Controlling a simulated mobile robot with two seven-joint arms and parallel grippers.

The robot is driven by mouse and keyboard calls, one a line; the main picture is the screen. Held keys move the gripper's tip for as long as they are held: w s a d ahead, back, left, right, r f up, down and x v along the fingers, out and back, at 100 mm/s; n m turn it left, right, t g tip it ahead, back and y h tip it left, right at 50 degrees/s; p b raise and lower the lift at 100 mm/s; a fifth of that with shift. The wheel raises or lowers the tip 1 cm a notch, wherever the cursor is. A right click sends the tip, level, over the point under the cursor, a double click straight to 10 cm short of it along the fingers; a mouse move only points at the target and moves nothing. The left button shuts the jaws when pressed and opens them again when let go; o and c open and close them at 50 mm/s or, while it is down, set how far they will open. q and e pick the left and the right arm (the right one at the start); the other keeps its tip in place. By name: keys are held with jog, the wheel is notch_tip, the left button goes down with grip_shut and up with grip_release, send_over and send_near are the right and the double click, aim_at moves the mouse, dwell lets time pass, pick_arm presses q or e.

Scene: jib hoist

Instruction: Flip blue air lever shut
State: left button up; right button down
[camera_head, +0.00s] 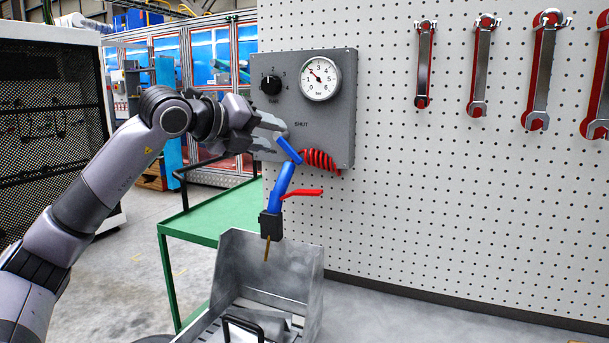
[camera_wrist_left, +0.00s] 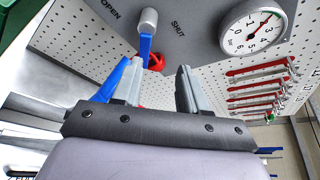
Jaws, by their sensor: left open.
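The blue air lever (camera_head: 289,150) is on the grey control box (camera_head: 329,115), below and left of the printed word SHUT. In the left wrist view the lever (camera_wrist_left: 145,48) hangs from a pale round pivot (camera_wrist_left: 148,20), between the words OPEN and SHUT. My left gripper (camera_head: 278,132) is at the lower left of the box, close to the lever. In the left wrist view its fingers (camera_wrist_left: 160,68) are apart. The lever's lower end is by the left finger's tip; I cannot tell whether they touch. My right gripper is out of view.
A blue air gun (camera_head: 281,188) with a red trigger hangs below the lever from a red coiled hose (camera_head: 320,160). A metal bin (camera_head: 310,290) and a green table (camera_head: 215,215) stand below. Wrenches (camera_head: 482,65) hang on the pegboard (camera_head: 430,190) at right.

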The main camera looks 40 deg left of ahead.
aim_at(292, 155)
pick_arm(q)
jog(key=w+f, duration=0.2)
jog(key=w+f+p, duration=0.1)
jog(key=w+f, duration=0.1)
jog(key=w, duration=0.1)
jog(key=shift+f, duration=0.15)
jog(key=shift+w+f, duration=0.3)
jog(key=shift+w, duration=0.3)
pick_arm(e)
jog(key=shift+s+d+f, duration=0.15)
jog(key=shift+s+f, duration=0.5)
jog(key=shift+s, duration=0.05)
pick_arm(q)
grip_shut()
